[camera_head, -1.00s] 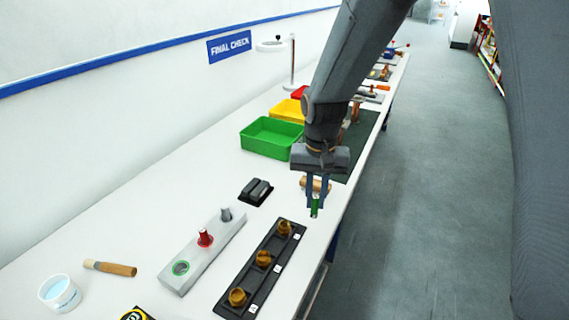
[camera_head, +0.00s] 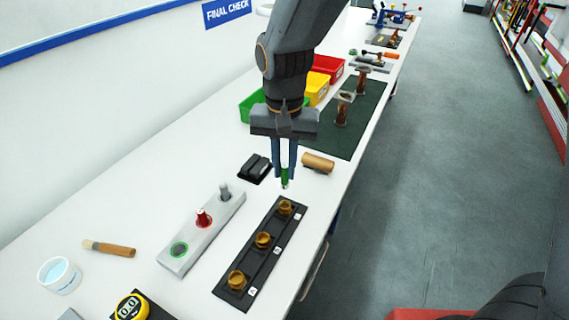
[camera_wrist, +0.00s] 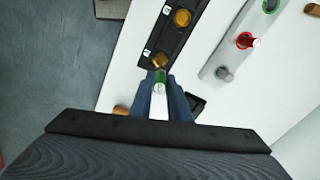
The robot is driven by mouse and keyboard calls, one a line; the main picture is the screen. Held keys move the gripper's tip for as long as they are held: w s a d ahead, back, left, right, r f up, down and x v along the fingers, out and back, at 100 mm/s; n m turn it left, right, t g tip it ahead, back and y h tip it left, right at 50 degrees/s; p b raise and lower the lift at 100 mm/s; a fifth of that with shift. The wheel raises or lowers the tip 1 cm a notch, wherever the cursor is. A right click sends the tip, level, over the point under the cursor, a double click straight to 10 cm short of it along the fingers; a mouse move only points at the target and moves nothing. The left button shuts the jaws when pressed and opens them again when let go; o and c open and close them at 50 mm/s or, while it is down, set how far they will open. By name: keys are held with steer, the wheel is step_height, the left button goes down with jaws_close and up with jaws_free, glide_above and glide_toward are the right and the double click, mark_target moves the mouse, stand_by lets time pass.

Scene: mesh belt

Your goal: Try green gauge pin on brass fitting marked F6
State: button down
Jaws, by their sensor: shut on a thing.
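My gripper (camera_head: 285,180) is shut on the green gauge pin (camera_head: 285,174) and holds it upright, just above the far end of the black fitting rack (camera_head: 250,258). Three brass fittings stand in a row on the rack: the far one (camera_head: 285,207), the middle one (camera_head: 263,239) and the near one (camera_head: 237,280). White tags lie beside them, too small to read for certain. In the wrist view, the green pin (camera_wrist: 159,77) overlaps the edge of the far fitting (camera_wrist: 160,61); I cannot tell whether they touch.
A grey pin block (camera_head: 190,240) holds a red pin (camera_head: 204,218), a grey pin (camera_head: 225,192) and an empty green-ringed hole (camera_head: 179,249). A black block (camera_head: 254,169), a wooden cylinder (camera_head: 318,162), a brush (camera_head: 110,248) and a white tub (camera_head: 59,275) lie nearby.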

mark_target(284, 183)
steer(key=shift+f+b, duration=1.45)
steer(key=shift+f, duration=1.45)
steer(key=shift+p, duration=0.8)
steer(key=shift+f+b, duration=0.45)
steer(key=shift+f, duration=0.4)
steer(key=shift+r, duration=0.2)
stand_by(0.7)
steer(key=shift+r+p, duration=0.35)
steer(key=shift+p, duration=0.25)
steer(key=shift+r, duration=0.25)
steer(key=shift+p, duration=0.7)
stand_by(1.0)
